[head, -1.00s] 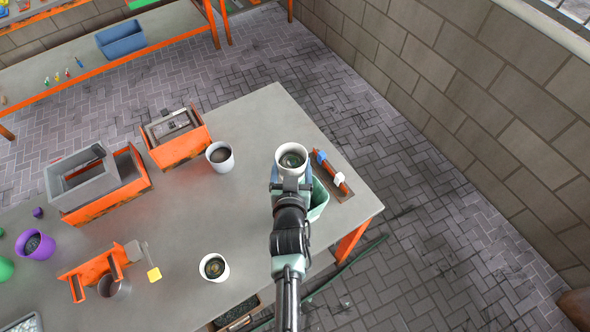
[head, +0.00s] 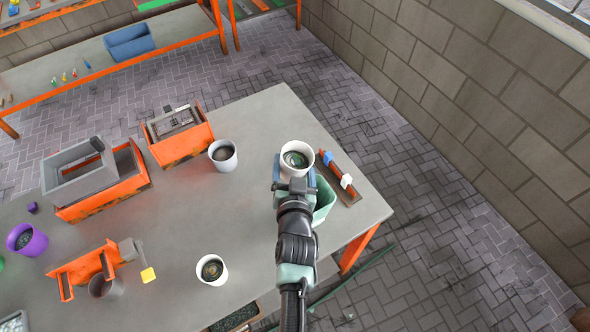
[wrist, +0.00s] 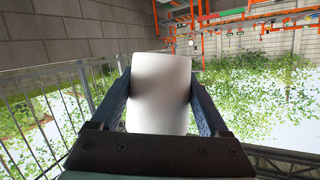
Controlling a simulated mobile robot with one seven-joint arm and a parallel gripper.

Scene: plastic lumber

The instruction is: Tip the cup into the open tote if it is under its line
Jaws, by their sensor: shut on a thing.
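My gripper (head: 293,183) is shut on a white cup (head: 297,151), held upright near the table's right end. Dark grey-green material shows inside the cup, below its rim. In the wrist view the fingers press on both sides of the cup's plain white wall (wrist: 161,90); no fill line shows on that side. A teal open container (head: 325,199) sits just right of my gripper, partly hidden by it. A grey tote (head: 75,185) stands on an orange stand at the left. I cannot tell which is the open tote.
An orange holder with a grey box (head: 180,148) is at the back. A brown tray (head: 342,180) lies at the right edge. The table's centre is clear.

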